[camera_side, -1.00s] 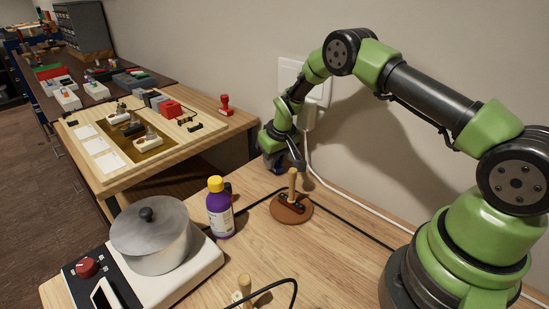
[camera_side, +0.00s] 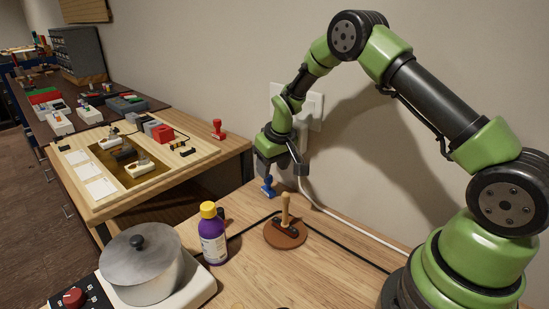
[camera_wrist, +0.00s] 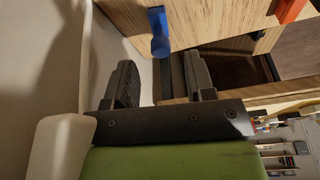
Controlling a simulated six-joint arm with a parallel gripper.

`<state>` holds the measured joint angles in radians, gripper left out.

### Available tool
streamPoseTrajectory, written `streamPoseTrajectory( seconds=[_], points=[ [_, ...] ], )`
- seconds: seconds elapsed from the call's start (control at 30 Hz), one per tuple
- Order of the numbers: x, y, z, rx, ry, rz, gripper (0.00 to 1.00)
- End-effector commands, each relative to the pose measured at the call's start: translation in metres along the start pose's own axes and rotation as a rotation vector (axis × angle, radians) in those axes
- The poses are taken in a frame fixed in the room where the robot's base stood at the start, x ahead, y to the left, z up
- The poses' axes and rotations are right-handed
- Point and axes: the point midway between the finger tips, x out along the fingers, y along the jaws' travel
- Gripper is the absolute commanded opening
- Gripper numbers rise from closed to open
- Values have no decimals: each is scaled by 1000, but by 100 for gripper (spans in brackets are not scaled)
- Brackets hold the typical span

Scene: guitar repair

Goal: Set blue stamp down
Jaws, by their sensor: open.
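The blue stamp (camera_side: 268,187) stands upright on the wooden worktop near the wall, in the side view. My gripper (camera_side: 283,167) is above it with the jaws open and nothing between them. In the wrist view the stamp (camera_wrist: 159,32) lies beyond the fingertips of my gripper (camera_wrist: 158,72), roughly in line with the gap. Its handle is clear of both fingers.
A round brown leather piece with a wooden-handled tool (camera_side: 285,232) is close by on the worktop. A purple bottle (camera_side: 212,236) and a metal pot (camera_side: 141,264) stand to the left. A red stamp (camera_side: 218,128) is on the neighbouring bench. The wall is close behind.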

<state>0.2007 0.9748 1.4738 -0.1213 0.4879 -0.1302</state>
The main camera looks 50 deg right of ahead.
Motion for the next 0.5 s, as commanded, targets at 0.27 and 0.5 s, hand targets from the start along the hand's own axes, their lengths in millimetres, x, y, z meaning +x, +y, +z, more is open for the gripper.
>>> streamPoseTrajectory(
  seconds=[0.27, 0.5],
  points=[
    [-28, 0, 1, -1, 0, 0, 50],
    [-56, -6, -1, 11, 23, -9, 50]
  ],
)
